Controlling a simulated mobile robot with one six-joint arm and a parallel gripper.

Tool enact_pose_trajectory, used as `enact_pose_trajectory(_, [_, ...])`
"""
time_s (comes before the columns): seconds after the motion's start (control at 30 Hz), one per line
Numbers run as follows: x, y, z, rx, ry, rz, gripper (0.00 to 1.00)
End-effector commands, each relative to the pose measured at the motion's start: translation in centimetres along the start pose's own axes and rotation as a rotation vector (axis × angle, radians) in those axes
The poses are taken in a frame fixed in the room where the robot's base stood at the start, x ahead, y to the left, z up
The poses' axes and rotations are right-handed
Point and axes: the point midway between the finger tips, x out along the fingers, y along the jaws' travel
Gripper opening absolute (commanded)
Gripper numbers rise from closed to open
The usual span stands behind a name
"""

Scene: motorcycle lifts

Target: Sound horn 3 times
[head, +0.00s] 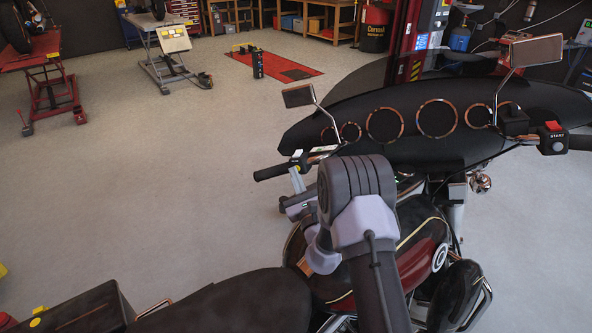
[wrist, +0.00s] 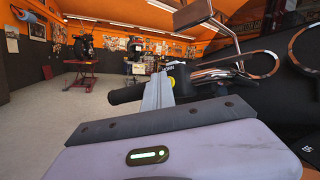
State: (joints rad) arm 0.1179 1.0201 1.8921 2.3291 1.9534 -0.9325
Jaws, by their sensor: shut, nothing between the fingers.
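The motorcycle's left handlebar ends in a black grip (head: 271,172), which also shows in the wrist view (wrist: 124,95). A dark switch housing (head: 299,159) sits inboard of the grip. In the wrist view, a small yellow spot (wrist: 171,82) shows on the housing just right of my fingers; I cannot tell whether it is the horn button. My gripper (head: 296,176) is shut and empty, its fingertips (wrist: 161,78) close to the housing. Whether the fingers touch it cannot be told. They hide part of the housing.
The black fairing (head: 400,150) with round gauges stands in front of the bars. A mirror (head: 298,95) rises above the left housing. The right-hand switch housing (head: 552,138) carries a red switch and a START label. The tank (head: 415,258) lies below my arm. Open floor lies left.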

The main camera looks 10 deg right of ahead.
Motion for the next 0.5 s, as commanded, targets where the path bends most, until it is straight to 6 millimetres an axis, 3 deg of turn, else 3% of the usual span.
enact_pose_trajectory(0.5, [-1.3, 0.9, 0.9, 0.0, 0.0, 0.0, 0.0])
